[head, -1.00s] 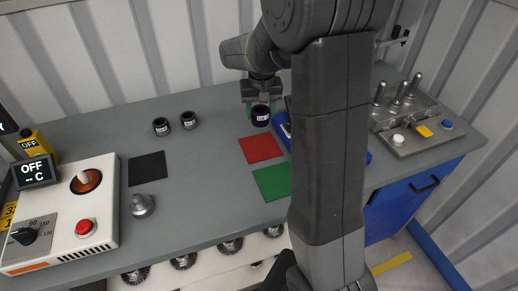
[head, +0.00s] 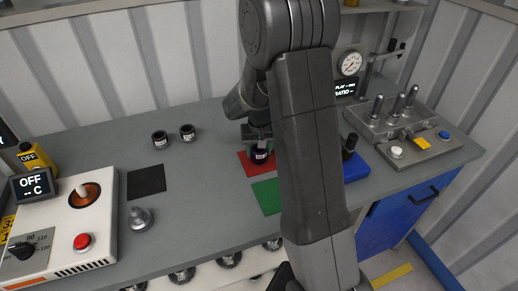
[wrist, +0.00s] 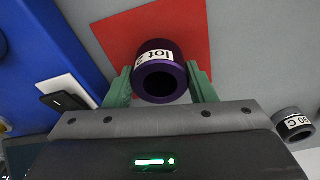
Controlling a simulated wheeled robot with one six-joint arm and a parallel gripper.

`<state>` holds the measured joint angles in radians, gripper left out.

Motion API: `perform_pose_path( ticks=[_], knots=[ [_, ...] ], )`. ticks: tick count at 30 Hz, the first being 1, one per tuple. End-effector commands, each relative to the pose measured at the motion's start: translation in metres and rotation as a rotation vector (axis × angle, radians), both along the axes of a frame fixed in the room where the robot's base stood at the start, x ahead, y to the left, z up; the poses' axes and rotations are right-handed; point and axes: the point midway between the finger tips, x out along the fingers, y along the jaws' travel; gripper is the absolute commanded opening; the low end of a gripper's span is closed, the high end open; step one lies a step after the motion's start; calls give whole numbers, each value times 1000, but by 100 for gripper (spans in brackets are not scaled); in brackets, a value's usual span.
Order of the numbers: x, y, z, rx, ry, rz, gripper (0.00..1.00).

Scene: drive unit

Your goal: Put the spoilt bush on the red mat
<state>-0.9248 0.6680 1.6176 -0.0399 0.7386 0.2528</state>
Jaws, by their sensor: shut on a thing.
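My gripper (wrist: 161,88) is shut on a dark purple bush (wrist: 160,72) with a white label that seems to read "lot 2". The red mat (wrist: 185,30) lies under and beyond the bush in the wrist view. In the head view the bush (head: 259,153) is over the red mat (head: 246,163), at its upper right part. I cannot tell whether it touches the mat. My arm hides the mat's right side.
A green mat (head: 266,196) and a black mat (head: 146,182) lie on the bench. Two dark bushes (head: 160,139) (head: 188,132) stand at the back. A blue block (head: 355,166) with a dark post is right of my arm.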

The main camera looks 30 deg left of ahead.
Motion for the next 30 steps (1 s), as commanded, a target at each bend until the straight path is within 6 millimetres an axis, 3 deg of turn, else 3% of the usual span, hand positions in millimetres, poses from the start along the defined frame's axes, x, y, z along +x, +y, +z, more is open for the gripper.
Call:
perform_pose_path(
  ticks=[7,8,10,11,23,30],
  knots=[
    [0,0,-4,1,-2,1,30],
    [0,0,-3,0,0,0,56],
    [0,0,-2,0,0,0,70],
    [0,0,-2,0,0,0,72],
    [0,0,5,3,-2,0,72],
    [-3,-3,48,5,-5,1,72]
  ],
)
